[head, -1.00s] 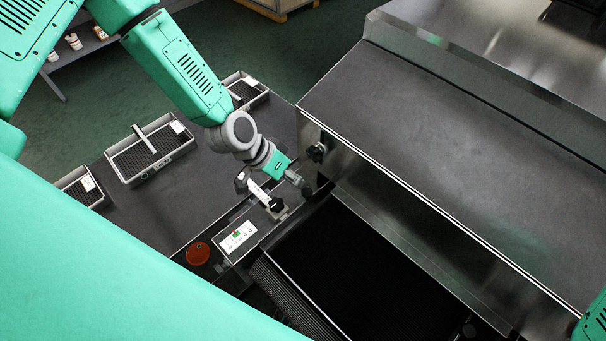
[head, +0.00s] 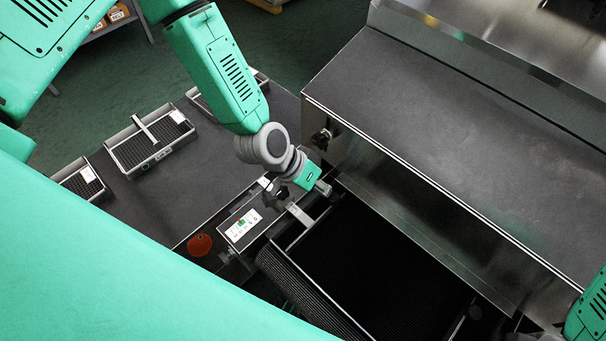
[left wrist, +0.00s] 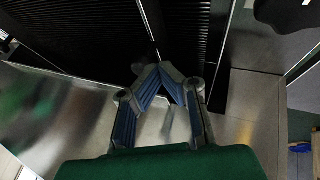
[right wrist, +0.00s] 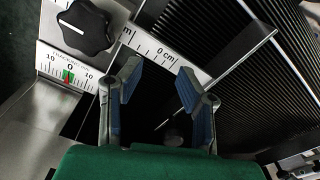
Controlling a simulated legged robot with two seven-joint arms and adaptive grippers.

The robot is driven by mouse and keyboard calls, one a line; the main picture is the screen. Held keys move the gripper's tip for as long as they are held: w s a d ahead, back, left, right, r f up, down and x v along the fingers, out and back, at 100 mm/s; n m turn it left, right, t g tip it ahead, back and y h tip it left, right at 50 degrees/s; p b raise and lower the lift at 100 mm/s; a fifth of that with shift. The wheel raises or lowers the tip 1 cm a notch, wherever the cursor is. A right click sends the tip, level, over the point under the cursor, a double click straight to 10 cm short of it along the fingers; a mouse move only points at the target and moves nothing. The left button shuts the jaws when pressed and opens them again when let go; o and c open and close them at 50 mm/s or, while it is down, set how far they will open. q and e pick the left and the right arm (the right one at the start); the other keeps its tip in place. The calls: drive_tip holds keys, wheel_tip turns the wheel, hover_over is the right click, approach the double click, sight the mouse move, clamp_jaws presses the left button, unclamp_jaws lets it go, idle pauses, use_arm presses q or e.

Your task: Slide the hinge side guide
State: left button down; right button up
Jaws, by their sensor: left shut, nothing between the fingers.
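The side guide is a thin metal rail (head: 312,228) along the left part of the dark belt (head: 385,265). A flat metal bar (head: 298,213) reaches to it from the frame beside a black knob (head: 276,193). My left gripper (head: 324,188) is at the rail's far end; whether it touches the rail is unclear. In the left wrist view its fingertips (left wrist: 158,72) meet with nothing between them. The right wrist view shows my right gripper (right wrist: 157,80) open and empty, near a scale marked 0 cm (right wrist: 168,53) and a thin metal rail (right wrist: 228,73).
A control panel (head: 242,226) and a red button (head: 199,245) sit beside the belt. Trays (head: 150,140) stand on the grey table at left. The steel dryer housing (head: 440,170) blocks the right. A dial knob (right wrist: 83,27) is close to my right gripper.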

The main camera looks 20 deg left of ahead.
use_arm(q)
drive_tip(key=shift+s+d+f, duration=0.1)
drive_tip(key=shift+s+d, duration=0.1)
drive_tip(key=shift+d, duration=0.3)
drive_tip(key=shift+s+d+f, duration=0.1)
drive_tip(key=shift+s+d, duration=0.1)
drive_tip(key=shift+d, duration=0.3)
drive_tip(key=shift+d+r, duration=0.1)
drive_tip(key=shift+d, duration=0.25)
drive_tip(key=v, duration=1.2)
drive_tip(key=shift+s, duration=0.2)
